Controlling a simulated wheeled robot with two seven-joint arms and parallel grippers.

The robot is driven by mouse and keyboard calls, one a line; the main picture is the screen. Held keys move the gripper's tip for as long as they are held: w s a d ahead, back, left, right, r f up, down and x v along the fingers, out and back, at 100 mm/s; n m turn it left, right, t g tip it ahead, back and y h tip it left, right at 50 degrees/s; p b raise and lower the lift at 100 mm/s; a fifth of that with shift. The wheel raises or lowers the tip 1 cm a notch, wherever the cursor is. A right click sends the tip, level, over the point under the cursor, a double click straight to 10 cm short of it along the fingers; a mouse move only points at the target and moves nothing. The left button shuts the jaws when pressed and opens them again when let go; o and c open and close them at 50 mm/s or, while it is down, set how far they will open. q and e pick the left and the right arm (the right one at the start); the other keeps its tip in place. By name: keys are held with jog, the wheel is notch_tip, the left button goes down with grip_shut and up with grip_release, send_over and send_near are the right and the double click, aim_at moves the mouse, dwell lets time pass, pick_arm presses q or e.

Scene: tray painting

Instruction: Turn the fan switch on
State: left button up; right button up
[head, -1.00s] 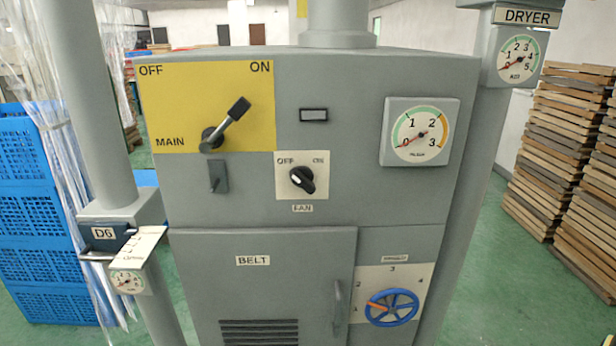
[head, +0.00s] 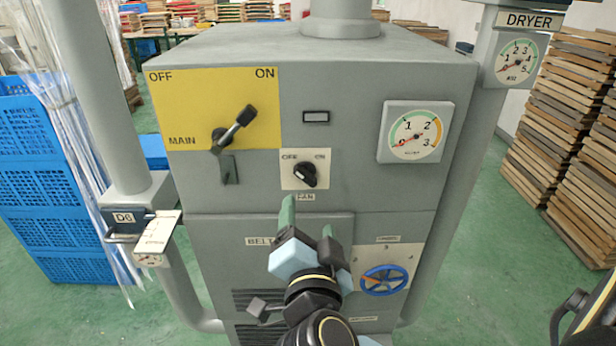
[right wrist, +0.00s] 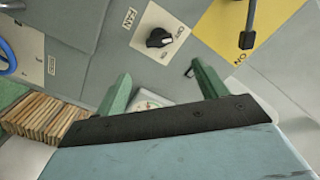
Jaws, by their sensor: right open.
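The fan switch (head: 306,174) is a black rotary knob on a cream plate marked OFF at left and ON at right, above the FAN label. Its body slants from upper left to lower right, with the pale mark toward the OFF side. My right gripper (head: 308,217) is open and empty, with green fingers, just below the plate in the head view. In the right wrist view the knob (right wrist: 158,37) lies ahead of the gap between the fingertips (right wrist: 163,84). No contact with the knob shows. My left gripper is not in view.
The main lever (head: 233,128) on its yellow panel is up and left of the fan switch. A gauge (head: 415,131) sits to the right, and a blue handwheel (head: 384,280) lower right. Pipes flank the cabinet (head: 250,195).

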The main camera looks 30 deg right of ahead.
aim_at(308, 178)
jog(key=p+x, duration=0.1)
jog(key=x, duration=1)
jog(key=shift+w+d, duration=0.25)
jog(key=shift+w, duration=0.05)
jog(key=c, duration=1)
